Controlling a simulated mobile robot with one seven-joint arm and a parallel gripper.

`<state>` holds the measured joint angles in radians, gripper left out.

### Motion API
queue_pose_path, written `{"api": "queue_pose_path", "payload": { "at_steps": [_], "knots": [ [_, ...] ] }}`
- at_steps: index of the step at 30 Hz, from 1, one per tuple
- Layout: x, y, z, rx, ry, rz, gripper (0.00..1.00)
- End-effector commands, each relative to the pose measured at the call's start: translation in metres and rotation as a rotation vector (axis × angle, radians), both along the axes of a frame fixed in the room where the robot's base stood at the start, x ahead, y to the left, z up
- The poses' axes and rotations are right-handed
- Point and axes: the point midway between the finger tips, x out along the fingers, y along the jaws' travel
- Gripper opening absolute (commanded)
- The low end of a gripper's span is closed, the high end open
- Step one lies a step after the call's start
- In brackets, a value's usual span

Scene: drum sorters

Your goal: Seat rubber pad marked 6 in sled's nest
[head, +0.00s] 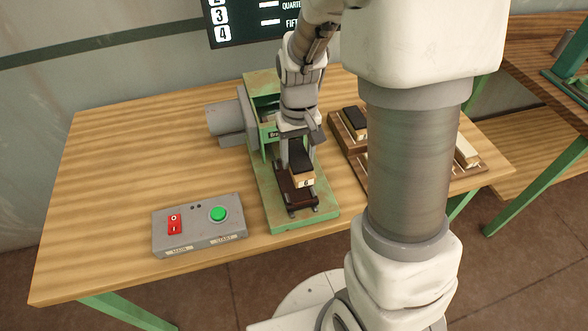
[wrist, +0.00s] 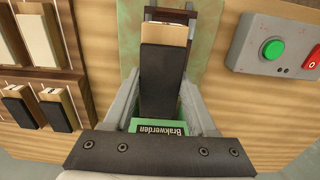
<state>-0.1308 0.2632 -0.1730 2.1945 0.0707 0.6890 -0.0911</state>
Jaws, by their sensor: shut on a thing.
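The rubber pad marked 6 (head: 302,181) has a black top and a light wooden end with the mark. It also shows in the wrist view (wrist: 163,80), between the fingers of my gripper (wrist: 163,92). My gripper (head: 299,143) is shut on this pad. The dark brown sled (head: 296,198) lies on the green machine base, directly below the pad; its end also shows in the wrist view (wrist: 151,15). The pad lines up roughly with the sled. The nest is hidden under the pad, and I cannot tell whether the pad touches it.
The green machine (head: 264,82) stands behind the sled with a grey motor (head: 226,118) at its left. A control box (head: 199,236) with a green button and a red switch is at the front left. A wooden rack (wrist: 75,62) with several other pads stands to the machine's right in the head view.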

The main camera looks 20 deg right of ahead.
Motion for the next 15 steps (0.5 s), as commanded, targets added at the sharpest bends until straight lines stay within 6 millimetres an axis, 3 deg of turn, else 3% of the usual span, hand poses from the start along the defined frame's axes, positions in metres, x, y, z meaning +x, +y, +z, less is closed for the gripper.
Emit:
{"api": "queue_pose_path", "payload": {
  "at_steps": [4, 10, 15],
  "knots": [
    [-0.003, 0.009, -0.007, 0.000, 0.001, 0.000, 0.00],
    [-0.004, 0.009, -0.036, -0.001, 0.004, -0.001, 0.00],
    [-0.002, 0.009, -0.046, 0.000, -0.001, 0.000, 0.00]
  ]
}}
